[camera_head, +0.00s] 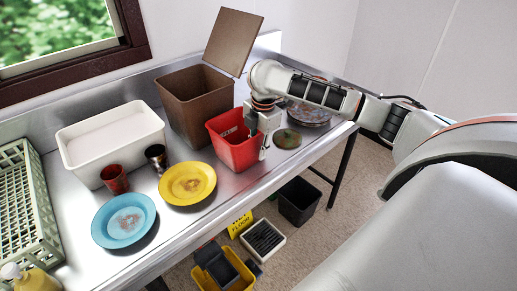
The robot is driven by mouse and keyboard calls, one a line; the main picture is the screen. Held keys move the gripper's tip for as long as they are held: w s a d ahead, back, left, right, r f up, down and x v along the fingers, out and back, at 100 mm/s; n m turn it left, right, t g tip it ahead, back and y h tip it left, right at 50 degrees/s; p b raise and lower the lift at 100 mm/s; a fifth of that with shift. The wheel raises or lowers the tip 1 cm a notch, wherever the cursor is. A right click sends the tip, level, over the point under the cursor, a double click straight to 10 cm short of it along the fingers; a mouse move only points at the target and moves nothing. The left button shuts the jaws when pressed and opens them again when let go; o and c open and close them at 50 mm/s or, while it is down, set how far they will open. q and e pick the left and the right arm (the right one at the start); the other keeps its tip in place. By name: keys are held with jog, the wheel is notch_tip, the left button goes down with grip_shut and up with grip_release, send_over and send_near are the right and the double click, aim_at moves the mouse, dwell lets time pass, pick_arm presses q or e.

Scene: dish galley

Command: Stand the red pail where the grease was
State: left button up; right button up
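The red pail (229,151) is an open, square-sided tub. It appears upright on the steel counter, in front of the brown bin. My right gripper (258,138) is at the pail's right side, with its fingers pointing down around the right rim. One finger looks to be inside the pail and one outside. Whether they press on the wall is too small to tell. No clear grease patch shows on the bare counter. A round, olive-brown stained dish or patch (287,139) lies just right of the gripper. My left gripper is not in view.
A brown bin (187,108) with a raised lid stands behind the pail. A white tub (108,145), two cups, a yellow plate (187,184), a blue plate (124,221) and a green rack (25,205) fill the left. Stained plates (310,117) sit right. Below are a black bin (299,201) and yellow bucket (240,281).

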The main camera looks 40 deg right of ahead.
notch_tip(320, 180, up, 12)
jog(key=s, duration=0.1)
jog(key=shift+s, duration=0.15)
dwell(0.6)
